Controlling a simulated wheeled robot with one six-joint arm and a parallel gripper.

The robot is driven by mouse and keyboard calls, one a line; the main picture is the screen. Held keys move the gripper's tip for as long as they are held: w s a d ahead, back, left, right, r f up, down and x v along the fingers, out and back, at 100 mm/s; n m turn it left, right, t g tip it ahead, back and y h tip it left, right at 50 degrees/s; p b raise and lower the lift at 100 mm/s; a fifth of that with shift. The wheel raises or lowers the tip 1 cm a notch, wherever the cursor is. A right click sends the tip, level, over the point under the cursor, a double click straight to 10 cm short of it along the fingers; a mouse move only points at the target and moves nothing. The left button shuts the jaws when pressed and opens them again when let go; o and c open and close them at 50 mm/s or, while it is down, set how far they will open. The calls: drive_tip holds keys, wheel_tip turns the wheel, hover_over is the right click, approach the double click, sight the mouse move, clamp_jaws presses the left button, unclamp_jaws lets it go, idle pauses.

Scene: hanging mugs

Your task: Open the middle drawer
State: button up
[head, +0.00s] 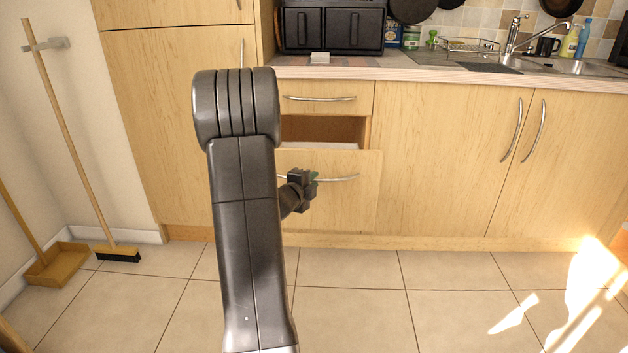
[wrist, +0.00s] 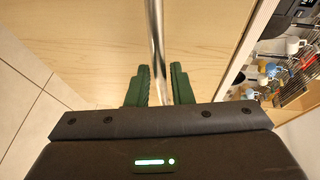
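The middle drawer (head: 340,200) is a light wood front below the top drawer (head: 340,97) in the head view. It stands partly pulled out, with its inside (head: 325,131) showing through the gap above it. Its curved metal handle (head: 340,178) runs across the upper part of the front. My gripper (head: 305,187) is at the left part of this handle. In the wrist view, the handle bar (wrist: 156,40) runs between the two green fingers of my gripper (wrist: 162,84), which are close together around it. The exact contact is hard to see.
Cupboard doors (head: 450,160) stand shut to the right, and a tall cabinet (head: 165,130) to the left. A black bread box (head: 333,27) and a sink (head: 560,64) are on the counter. A broom (head: 75,150) leans at the left wall. The tiled floor in front is clear.

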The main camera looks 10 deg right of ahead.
drive_tip(key=p+v, duration=0.2)
drive_tip(key=v, duration=1)
drive_tip(key=shift+s, duration=0.1)
drive_tip(key=b+x, duration=0.2)
drive_tip(key=x, duration=1.1)
drive_tip(key=shift+w+d, duration=0.25)
drive_tip(key=shift+w, duration=0.15)
